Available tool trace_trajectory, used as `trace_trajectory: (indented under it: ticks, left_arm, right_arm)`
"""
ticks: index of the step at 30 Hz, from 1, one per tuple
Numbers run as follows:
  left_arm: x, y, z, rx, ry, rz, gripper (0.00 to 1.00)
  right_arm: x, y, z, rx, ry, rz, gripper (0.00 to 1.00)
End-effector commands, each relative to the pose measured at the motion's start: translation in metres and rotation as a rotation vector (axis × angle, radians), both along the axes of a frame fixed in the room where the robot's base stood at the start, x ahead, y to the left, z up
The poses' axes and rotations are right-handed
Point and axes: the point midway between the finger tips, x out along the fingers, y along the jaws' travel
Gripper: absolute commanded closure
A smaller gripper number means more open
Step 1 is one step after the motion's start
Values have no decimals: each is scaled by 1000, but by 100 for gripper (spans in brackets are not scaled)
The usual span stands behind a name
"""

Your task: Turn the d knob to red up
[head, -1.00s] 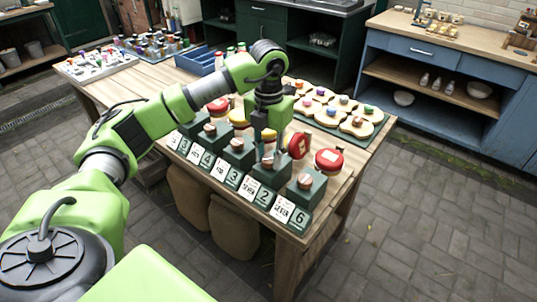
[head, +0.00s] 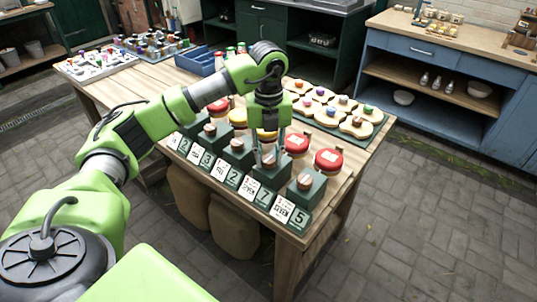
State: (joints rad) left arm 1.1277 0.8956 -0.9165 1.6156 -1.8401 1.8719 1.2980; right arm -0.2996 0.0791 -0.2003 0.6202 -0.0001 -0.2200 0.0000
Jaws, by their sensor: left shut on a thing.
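A row of green blocks stands along the table's front edge, each with a round copper-brown knob on top. My left gripper (head: 269,150) points down and is shut on the knob (head: 269,161) of the second block from the right. Its fingers partly hide that knob. I cannot read which knob is d, nor see a red mark on the held one. The rightmost knob (head: 305,181) is free. My right gripper is not in view.
Number and text cards (head: 249,189) line the blocks' fronts. Red-lidded jars (head: 329,160) stand close behind. A green tray (head: 378,121) of pale rounds with coloured pieces lies further back. A blue crate (head: 199,62) is at the back left.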

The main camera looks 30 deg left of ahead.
Motion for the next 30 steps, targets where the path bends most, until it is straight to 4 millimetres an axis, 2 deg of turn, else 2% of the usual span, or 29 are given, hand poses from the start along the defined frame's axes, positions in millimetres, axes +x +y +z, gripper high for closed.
trace_trajectory:
  ticks: [14,15,17,26,30]
  left_arm:
    - [1,1,1,1,-6,16,96]
    - [1,1,1,1,-6,16,69]
    - [1,1,1,1,-6,16,57]
    - [1,0,1,1,-2,14,57]
    - [1,0,8,-1,-5,14,57]
  right_arm:
    - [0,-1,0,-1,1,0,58]
    - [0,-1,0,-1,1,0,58]
    - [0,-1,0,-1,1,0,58]
    - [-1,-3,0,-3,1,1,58]
    - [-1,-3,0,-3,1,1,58]
